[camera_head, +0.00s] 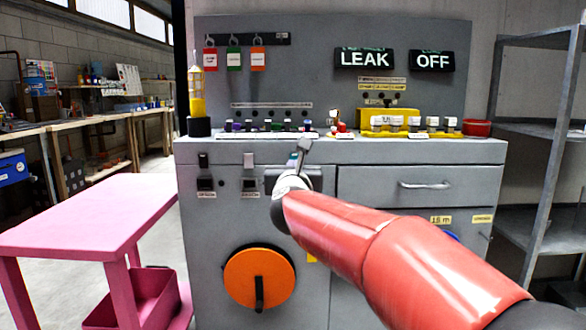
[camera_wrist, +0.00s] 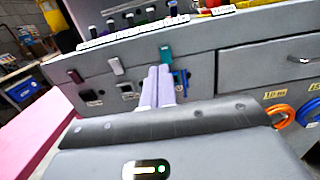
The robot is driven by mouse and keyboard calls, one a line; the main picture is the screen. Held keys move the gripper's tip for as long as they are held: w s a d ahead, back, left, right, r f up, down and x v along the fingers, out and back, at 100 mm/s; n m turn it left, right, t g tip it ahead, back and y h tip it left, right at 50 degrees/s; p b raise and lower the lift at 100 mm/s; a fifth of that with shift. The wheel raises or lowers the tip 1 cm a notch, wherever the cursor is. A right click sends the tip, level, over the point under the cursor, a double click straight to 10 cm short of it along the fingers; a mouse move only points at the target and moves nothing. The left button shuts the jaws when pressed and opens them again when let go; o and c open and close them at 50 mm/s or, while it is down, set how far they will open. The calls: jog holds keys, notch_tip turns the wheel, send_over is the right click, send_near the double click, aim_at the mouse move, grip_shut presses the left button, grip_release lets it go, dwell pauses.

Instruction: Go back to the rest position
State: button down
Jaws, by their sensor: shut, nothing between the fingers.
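My gripper (camera_head: 303,150) is in front of the grey cabinet (camera_head: 210,225), near its top front edge, at the end of my red arm. In the wrist view my gripper (camera_wrist: 158,72) shows two pale fingers side by side, closed together with nothing between them. Behind the fingers is the cabinet front, with a teal switch (camera_wrist: 165,54) just beyond and right of the fingertips. Part of the switch panel is hidden behind my arm in the head view. I cannot tell whether the fingers touch the cabinet.
A pink table (camera_head: 85,215) stands at the left, beside the cabinet. An orange round handle (camera_head: 243,277) and a drawer handle (camera_head: 425,185) are on the cabinet front. A yellow fixture (camera_head: 375,118) and red bowl (camera_head: 477,128) sit on top. A metal shelf (camera_head: 540,130) stands at the right.

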jog(key=s+d+f+m+g+p, duration=0.2)
jog(key=s+d+f+m+g, duration=0.2)
jog(key=s+m, duration=0.8)
jog(key=s+d+f+m+g+p, duration=0.2)
jog(key=s+d+f+m+g, duration=0.2)
jog(key=s+f+m, duration=0.5)
jog(key=s+d+f+m+g+p, duration=0.2)
jog(key=s+d+f+m+g, duration=0.3)
jog(key=s+m, duration=1)
jog(key=shift+s+d+f+p, duration=0.3)
jog(key=shift+s+d+f, duration=0.5)
jog(key=shift+s+d, duration=0.2)
jog(key=shift+a, duration=0.1)
